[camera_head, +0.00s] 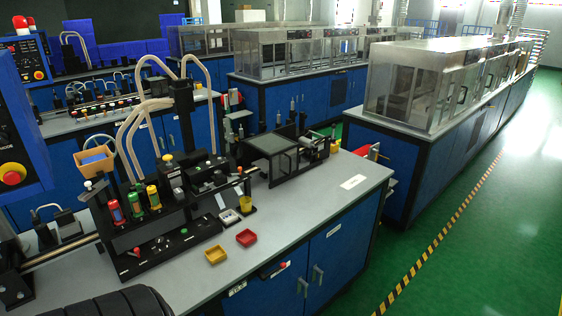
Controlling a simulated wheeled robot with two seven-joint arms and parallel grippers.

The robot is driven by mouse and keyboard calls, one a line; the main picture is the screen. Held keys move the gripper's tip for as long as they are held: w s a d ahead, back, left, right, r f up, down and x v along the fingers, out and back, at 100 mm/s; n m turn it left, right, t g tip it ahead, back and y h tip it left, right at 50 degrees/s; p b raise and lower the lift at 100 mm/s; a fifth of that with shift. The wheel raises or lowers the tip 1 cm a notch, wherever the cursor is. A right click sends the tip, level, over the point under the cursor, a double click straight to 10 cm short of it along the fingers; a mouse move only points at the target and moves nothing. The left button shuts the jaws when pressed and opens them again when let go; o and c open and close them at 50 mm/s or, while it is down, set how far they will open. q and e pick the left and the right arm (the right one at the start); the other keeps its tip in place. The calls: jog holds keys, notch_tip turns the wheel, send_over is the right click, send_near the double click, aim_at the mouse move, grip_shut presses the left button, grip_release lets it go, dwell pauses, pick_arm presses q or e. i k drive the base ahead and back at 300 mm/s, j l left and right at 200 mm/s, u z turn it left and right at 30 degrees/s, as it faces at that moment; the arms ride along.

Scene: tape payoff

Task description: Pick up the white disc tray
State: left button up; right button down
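A small white square tray (229,217) lies on the grey bench top, at the right front of the black machine base. It looks like the white disc tray; its contents are too small to make out. A red square tray (246,238) and a yellow square tray (215,255) lie nearer the bench's front edge. No gripper of mine can be made out in the head view, and nothing is seen touching the white tray.
The black machine (150,225) with colored cylinders and pale hoses stands left of the trays. A dark glass-topped box (273,150) is farther back. The bench top (310,215) to the right is mostly clear.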

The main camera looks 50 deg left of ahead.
aim_at(229, 217)
jog(key=i+u, duration=0.5)
jog(key=i+l+u, duration=0.3)
jog(key=i+u, duration=0.15)
jog(key=i+l+u, duration=0.5)
jog(key=k+j, duration=0.05)
jog(key=j, duration=0.05)
